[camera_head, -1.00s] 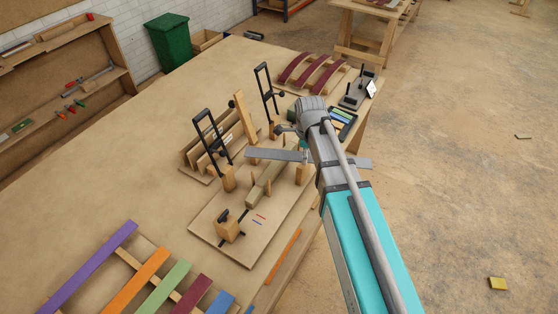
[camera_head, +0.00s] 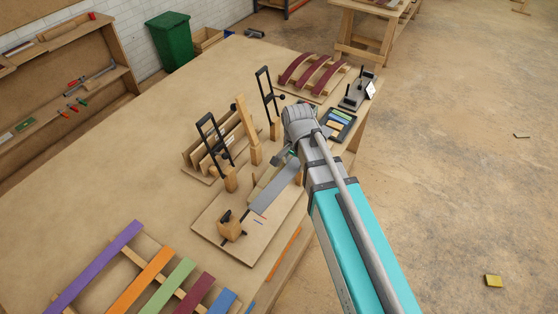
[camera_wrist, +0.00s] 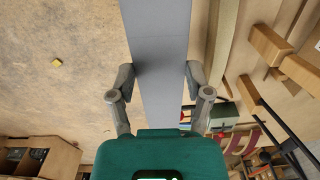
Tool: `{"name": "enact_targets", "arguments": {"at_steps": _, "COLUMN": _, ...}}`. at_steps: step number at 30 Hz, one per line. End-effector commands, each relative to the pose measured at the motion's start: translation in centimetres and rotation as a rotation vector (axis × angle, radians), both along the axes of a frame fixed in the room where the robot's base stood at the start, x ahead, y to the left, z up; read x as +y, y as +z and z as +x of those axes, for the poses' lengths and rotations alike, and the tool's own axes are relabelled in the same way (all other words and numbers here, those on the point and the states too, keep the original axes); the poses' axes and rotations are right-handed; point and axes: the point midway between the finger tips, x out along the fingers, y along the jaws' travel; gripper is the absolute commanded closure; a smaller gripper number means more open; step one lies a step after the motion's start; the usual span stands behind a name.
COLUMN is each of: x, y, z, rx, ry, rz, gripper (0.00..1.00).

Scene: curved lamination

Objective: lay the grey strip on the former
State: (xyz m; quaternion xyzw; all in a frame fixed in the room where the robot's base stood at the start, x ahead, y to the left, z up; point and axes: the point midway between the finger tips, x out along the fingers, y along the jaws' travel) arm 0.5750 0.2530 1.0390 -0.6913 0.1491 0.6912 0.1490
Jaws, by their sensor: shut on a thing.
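The grey strip (camera_head: 277,187) is held flat in my gripper (camera_head: 293,155), above the fixture board. It now runs roughly along the line of the former (camera_head: 259,181), a pale wooden block mostly hidden behind the strip and my arm in the head view. In the wrist view the grey strip (camera_wrist: 158,45) passes between the two fingers of my gripper (camera_wrist: 160,82), which are closed on its edges. The former (camera_wrist: 222,42) shows to the right of the strip there, separate from it. The height of the strip over the former cannot be told.
The fixture board (camera_head: 215,238) carries an end block (camera_head: 231,228) and wooden posts. Black-framed clamps (camera_head: 215,138) stand behind it. A rack of coloured strips (camera_head: 150,280) lies at the front left, and curved maroon pieces (camera_head: 315,73) at the back. The left bench surface is clear.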

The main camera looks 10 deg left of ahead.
Motion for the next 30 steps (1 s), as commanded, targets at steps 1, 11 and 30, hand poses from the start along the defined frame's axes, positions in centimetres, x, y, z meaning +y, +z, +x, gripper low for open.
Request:
{"name": "enact_targets", "arguments": {"at_steps": 1, "x": 0.0, "y": 0.2, "z": -0.3, "rx": 0.0, "ry": 0.03, "rz": 0.0, "gripper": 0.76}}
{"name": "enact_targets", "arguments": {"at_steps": 11, "x": 0.1, "y": 0.3, "z": -0.5, "rx": 0.0, "ry": 0.094, "rz": 0.0, "gripper": 0.76}}
{"name": "enact_targets", "arguments": {"at_steps": 30, "x": 2.9, "y": -2.1, "z": 3.6, "rx": 0.0, "ry": 0.091, "rz": 0.0, "gripper": 0.76}}
